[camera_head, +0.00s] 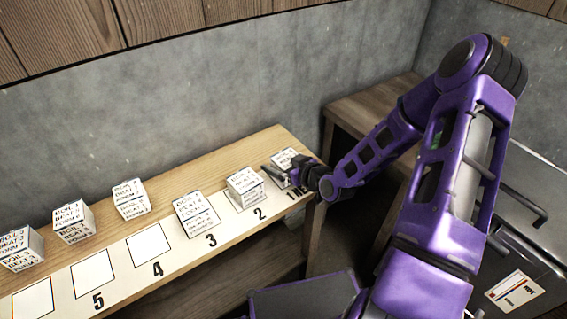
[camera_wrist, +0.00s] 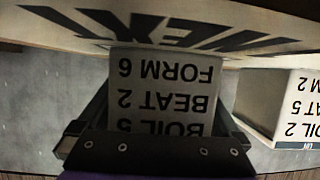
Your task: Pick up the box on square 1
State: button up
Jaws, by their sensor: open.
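The white printed box on square 1 (camera_head: 284,158) stands at the right end of the strip, partly hidden by my gripper (camera_head: 283,172). In the wrist view this box (camera_wrist: 163,85) shows upside-down text reading BOIL 5, BEAT 2, FORM 6. My gripper (camera_wrist: 158,112) is open, with one finger on each side of the box. I cannot tell whether the fingers touch it. The strip (camera_head: 226,211) carries numbered squares, and the word NEXT shows on it in the wrist view.
A box on square 2 (camera_head: 245,188) stands close beside; it also shows at the right of the wrist view (camera_wrist: 285,105). Another box (camera_head: 196,214) is on square 3. Squares 4 and 5 are empty. Three boxes stand behind the strip at left. A grey wall (camera_head: 200,100) rises behind.

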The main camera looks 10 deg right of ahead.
jog(key=c, duration=1.3)
jog(key=shift+o, duration=0.2)
jog(key=shift+r, duration=0.15)
